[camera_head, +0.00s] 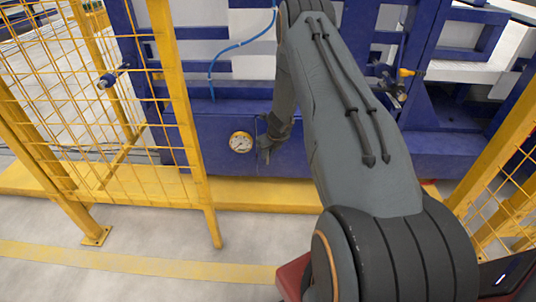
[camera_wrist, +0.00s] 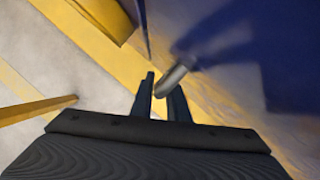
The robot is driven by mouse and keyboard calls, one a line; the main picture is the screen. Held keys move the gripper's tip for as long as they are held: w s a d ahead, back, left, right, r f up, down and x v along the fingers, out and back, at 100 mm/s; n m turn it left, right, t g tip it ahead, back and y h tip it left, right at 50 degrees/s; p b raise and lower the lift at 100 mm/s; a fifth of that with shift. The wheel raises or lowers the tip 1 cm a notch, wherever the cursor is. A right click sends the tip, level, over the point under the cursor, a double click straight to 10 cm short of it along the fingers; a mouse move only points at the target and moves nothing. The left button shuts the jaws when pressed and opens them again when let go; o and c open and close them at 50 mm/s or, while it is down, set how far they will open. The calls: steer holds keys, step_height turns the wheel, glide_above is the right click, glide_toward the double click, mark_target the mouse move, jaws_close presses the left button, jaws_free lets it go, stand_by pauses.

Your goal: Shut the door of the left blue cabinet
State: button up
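A low blue cabinet front (camera_head: 213,128) with a round gauge (camera_head: 240,142) stands behind the yellow rail in the head view. I cannot tell which part of it is the door or how far it stands open. My gripper (camera_head: 263,148) is close to this front, just right of the gauge, partly hidden by its own dark links. In the wrist view, my gripper (camera_wrist: 162,82) has its two fingers apart. A grey rod-like handle (camera_wrist: 178,76) reaches from a blurred blue surface (camera_wrist: 225,45) to between the fingertips. Contact is not clear.
A yellow mesh fence (camera_head: 182,110) stands at the left and another yellow mesh panel (camera_head: 508,180) at the right. A yellow rail (camera_head: 120,186) runs along the floor before the blue frame. A blue hose (camera_head: 235,46) hangs above the gauge. The grey floor in front is clear.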

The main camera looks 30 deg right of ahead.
steer(key=shift+w+d+r, duration=0.2)
steer(key=shift+w+d, duration=0.05)
steer(key=shift+d, duration=0.05)
steer(key=p+v, duration=0.2)
steer(key=v, duration=0.5)
steer(key=shift+s+a+r, duration=0.2)
steer(key=shift+s+a, duration=0.1)
steer(key=shift+s, duration=0.1)
steer(key=shift+f, duration=0.1)
